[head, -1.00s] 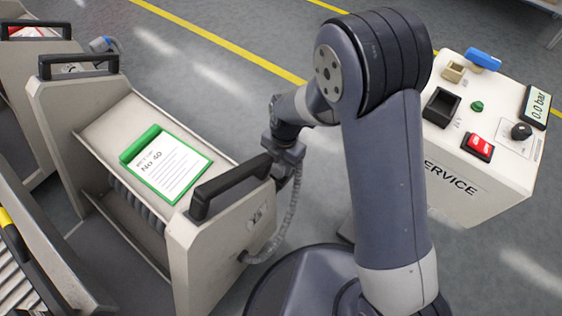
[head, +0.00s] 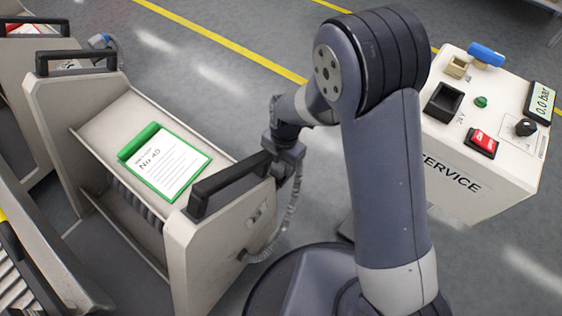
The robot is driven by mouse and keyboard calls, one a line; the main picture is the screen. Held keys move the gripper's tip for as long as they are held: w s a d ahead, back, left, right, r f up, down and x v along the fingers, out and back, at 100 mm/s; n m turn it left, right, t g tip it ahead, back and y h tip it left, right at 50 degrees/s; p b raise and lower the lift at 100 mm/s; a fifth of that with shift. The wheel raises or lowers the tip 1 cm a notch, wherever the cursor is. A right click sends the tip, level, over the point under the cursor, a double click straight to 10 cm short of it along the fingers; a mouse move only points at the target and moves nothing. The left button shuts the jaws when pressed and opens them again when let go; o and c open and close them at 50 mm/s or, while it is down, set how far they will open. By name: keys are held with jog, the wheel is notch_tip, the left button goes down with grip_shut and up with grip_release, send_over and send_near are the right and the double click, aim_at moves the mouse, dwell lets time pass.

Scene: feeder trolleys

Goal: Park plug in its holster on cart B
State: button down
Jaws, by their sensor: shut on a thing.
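My gripper (head: 286,166) points down just beyond the black handle of the nearest trolley, at its right end panel. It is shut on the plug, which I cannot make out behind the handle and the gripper. A grey corrugated cable (head: 292,208) hangs from the gripper and curves down to the lower part of that end panel. I cannot read a cart letter or make out a holster.
A white service box (head: 480,185) with a red switch and 0.0 bar display stands at the right. Open grey floor lies beyond my arm.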

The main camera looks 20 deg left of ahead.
jog(key=shift+f+b, duration=0.3)
jog(key=shift+f, duration=0.15)
jog(key=c, duration=0.8)
grip_release()
jog(key=shift+o, duration=0.2)
jog(key=r+p, duration=0.1)
jog(key=r, duration=0.2)
jog(key=r+p, duration=0.1)
jog(key=r, duration=0.3)
jog(key=w+r+p, duration=0.1)
jog(key=r, duration=0.2)
jog(key=shift+w+d+r, duration=0.1)
jog(key=shift+d+r, duration=0.1)
jog(key=shift+r, duration=0.2)
jog(key=shift+f, duration=0.1)
jog(key=f+b, duration=0.1)
jog(key=f, duration=0.2)
jog(key=s+f+b, duration=0.1)
jog(key=f, duration=0.3)
jog(key=f+b, duration=0.1)
jog(key=f, duration=0.3)
jog(key=shift+s+a, duration=0.15)
jog(key=shift+a, duration=0.05)
jog(key=shift+r+p, duration=0.3)
jog(key=shift+r, duration=0.3)
jog(key=shift+f, duration=0.2)
